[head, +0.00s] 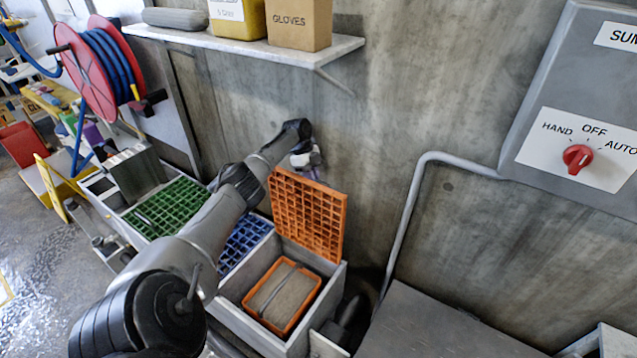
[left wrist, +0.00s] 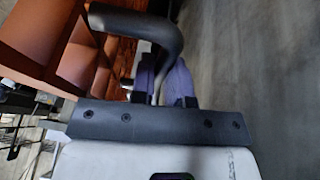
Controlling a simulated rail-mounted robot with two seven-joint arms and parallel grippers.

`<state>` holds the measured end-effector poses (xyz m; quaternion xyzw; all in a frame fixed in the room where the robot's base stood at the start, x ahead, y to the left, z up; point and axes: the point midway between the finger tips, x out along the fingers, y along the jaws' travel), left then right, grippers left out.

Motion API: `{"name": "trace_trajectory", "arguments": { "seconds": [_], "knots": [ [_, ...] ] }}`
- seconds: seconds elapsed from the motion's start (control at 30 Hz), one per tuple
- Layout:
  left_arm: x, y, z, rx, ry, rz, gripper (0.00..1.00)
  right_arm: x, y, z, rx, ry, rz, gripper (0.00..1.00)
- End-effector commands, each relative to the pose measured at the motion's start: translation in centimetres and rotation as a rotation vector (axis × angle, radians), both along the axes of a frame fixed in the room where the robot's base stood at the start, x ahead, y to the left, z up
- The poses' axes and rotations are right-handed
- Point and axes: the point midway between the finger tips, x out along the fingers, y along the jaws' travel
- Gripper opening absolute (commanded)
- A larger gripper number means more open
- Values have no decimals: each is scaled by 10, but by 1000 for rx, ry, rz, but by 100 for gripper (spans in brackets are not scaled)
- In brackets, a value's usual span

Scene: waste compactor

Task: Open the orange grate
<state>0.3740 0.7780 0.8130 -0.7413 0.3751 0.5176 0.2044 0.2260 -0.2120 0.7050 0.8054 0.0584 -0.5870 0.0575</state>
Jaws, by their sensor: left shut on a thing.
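The orange grate (head: 308,215) stands raised, close to upright, at the back of a grey bin, near the concrete wall. Below it, the bin's orange-rimmed opening (head: 262,318) is uncovered and shows a grey-brown interior. My left gripper (head: 308,170) is at the grate's top edge, with its fingers partly hidden. In the left wrist view, its purple-grey fingers (left wrist: 165,82) are shut on the dark curved handle (left wrist: 140,24) of the grate. The grate's orange cells (left wrist: 58,40) fill the upper left there. My right gripper is out of view.
A green grate (head: 165,208) and a blue grate (head: 243,243) lie left of the bin, partly behind my left arm. A shelf (head: 345,47) with boxes is above. A grey conduit (head: 408,220) runs down the wall at right, below a switch box (head: 545,110).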

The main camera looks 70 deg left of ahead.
Motion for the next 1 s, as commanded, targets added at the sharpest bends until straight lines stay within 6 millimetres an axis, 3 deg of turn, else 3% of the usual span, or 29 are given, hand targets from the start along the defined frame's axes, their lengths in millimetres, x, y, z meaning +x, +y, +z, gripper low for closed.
{"name": "trace_trajectory", "arguments": {
  "seconds": [0.03, 0.43, 0.47, 0.7, 1.0],
  "knots": [
    [-1, 1, -8, 5, 2, 11, 0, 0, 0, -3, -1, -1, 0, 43],
    [-1, 2, -9, 3, 2, 14, 0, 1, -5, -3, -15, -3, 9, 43],
    [-1, 2, -9, 3, 2, 14, 18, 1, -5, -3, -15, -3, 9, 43],
    [-1, 2, -5, 3, -2, 11, 40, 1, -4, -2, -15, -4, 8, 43],
    [-1, 5, 3, 5, -6, 10, 40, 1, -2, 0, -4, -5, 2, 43]
  ]
}}
